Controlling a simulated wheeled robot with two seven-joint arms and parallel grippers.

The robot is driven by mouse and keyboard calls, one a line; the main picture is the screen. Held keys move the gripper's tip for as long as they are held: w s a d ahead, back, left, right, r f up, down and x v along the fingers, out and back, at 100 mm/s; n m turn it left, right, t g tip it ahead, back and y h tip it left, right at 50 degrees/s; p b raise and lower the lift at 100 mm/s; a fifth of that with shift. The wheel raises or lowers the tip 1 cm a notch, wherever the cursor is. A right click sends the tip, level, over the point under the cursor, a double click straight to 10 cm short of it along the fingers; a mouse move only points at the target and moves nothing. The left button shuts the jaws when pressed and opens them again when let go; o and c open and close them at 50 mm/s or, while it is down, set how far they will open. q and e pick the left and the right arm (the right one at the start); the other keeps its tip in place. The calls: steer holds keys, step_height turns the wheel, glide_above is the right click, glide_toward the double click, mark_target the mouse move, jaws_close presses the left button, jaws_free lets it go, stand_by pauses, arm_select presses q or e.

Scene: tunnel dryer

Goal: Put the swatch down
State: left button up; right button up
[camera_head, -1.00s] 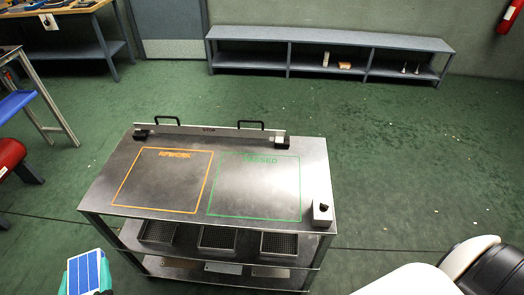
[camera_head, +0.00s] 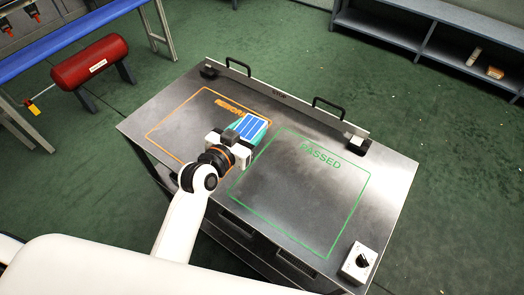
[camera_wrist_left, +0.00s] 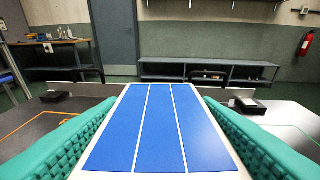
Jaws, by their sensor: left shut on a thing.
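The swatch (camera_head: 252,126) is a blue panel with white stripes. My left gripper (camera_head: 244,134) is shut on it. In the left wrist view the swatch (camera_wrist_left: 160,125) lies flat between the two teal finger pads, its far end pointing away. In the head view it shows over the table's orange REWORK outline (camera_head: 188,98), at that outline's right side, close to the green PASSED outline (camera_head: 262,150). Its height above the table top is hard to tell. The gripper hides part of the table below it. My right gripper is not in view.
The metal table (camera_head: 392,180) has a raised back bar with two black handles (camera_head: 328,106) and a small knob box (camera_head: 359,262) at its right front corner. The PASSED area is bare. A red cylinder (camera_head: 90,66) stands beyond the table's left side.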

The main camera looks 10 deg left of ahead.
mark_target(252, 126)
arm_select(q)
steer(key=shift+m+h, duration=0.5)
steer(key=w+f+b, duration=0.1)
steer(key=w, duration=0.1)
steer(key=w+f+b, duration=0.1)
steer(key=w+f, duration=0.1)
steer(key=shift+w+f, duration=0.1)
steer(key=shift+w, duration=0.15)
step_height(252, 126, down, 4)
steer(key=shift+f+b, duration=0.25)
steer(key=shift+b, duration=0.2)
steer(key=shift+f, duration=0.8)
steer(key=shift+f+b, duration=0.65)
steer(key=shift+f, duration=0.9)
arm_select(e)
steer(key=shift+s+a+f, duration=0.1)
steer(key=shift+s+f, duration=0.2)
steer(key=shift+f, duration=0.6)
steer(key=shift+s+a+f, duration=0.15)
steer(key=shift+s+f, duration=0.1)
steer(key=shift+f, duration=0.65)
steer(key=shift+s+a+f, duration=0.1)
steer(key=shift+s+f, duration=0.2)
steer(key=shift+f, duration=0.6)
arm_select(q)
steer(key=shift+f, duration=0.1)
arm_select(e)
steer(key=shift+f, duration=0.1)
